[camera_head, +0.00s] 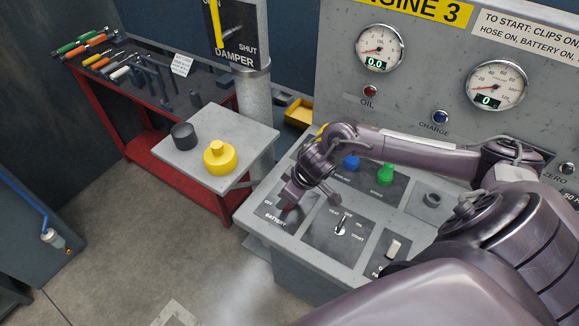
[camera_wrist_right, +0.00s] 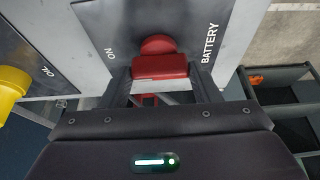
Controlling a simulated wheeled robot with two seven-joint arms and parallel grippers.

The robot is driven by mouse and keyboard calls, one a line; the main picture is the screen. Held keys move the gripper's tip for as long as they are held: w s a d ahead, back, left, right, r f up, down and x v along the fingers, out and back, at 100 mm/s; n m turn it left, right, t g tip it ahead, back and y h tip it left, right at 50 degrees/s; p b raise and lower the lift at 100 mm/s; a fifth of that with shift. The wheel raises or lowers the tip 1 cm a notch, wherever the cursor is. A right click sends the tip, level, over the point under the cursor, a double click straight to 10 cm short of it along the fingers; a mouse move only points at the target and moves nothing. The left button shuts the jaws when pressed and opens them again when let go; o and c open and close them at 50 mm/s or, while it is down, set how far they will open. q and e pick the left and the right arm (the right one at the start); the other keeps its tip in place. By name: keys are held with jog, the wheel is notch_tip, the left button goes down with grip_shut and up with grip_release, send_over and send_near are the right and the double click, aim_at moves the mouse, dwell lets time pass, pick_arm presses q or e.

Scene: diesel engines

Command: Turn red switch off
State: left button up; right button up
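The red switch (camera_wrist_right: 160,66) sits on the panel marked BATTERY, with ON lettering at its left in the right wrist view. In the head view only a small red bit of it shows (camera_head: 288,207) beneath my gripper, near the OFF and BATTERY lettering. My right gripper (camera_wrist_right: 161,80) is over the switch, one finger on each side of its red handle. The fingers are apart and very close to the handle's sides; I cannot tell whether they press on it. My left gripper is not in view.
A key switch (camera_head: 341,228), a white rocker switch (camera_head: 393,247), a blue knob (camera_head: 351,162) and a green knob (camera_head: 387,174) share the console. A small table (camera_head: 190,156) with a yellow cap (camera_head: 220,157) stands left of it. The floor at lower left is mostly clear.

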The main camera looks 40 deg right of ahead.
jog(key=shift+c, duration=1.1)
